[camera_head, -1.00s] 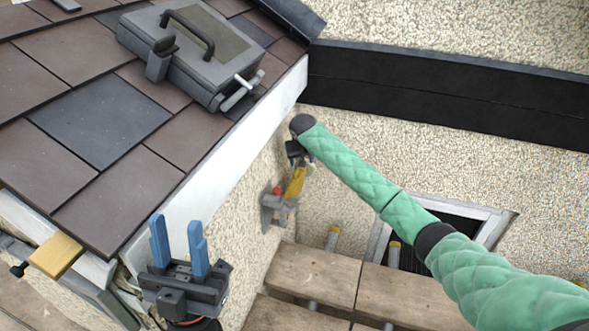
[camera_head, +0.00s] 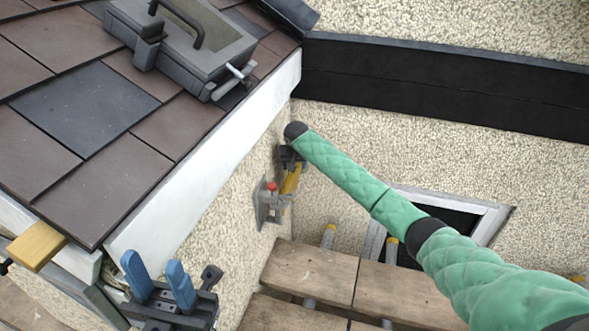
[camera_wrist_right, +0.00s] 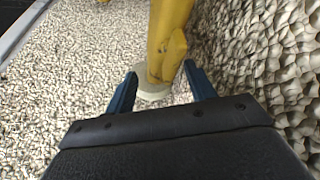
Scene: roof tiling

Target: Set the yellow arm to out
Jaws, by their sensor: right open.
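The yellow arm (camera_head: 290,180) is on a grey bracket (camera_head: 262,205) with a red knob (camera_head: 272,187), fixed to the pebbled wall below the eave. My right gripper (camera_head: 287,166) is at the yellow arm, partly hidden by its own wrist. In the right wrist view the yellow arm (camera_wrist_right: 167,40) comes down from the top to a pale rounded end (camera_wrist_right: 153,88), between the open blue fingers of my right gripper (camera_wrist_right: 162,80). I cannot tell whether they touch it. My left gripper (camera_head: 153,262) has its blue fingers apart and empty, below the roof edge.
A grey case (camera_head: 185,45) lies on the brown roof tiles (camera_head: 70,195) at upper left. A white fascia board (camera_head: 200,160) edges the roof. Wooden planks (camera_head: 310,270) lie below the bracket, near a framed opening (camera_head: 450,215). A yellow block (camera_head: 36,246) is at lower left.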

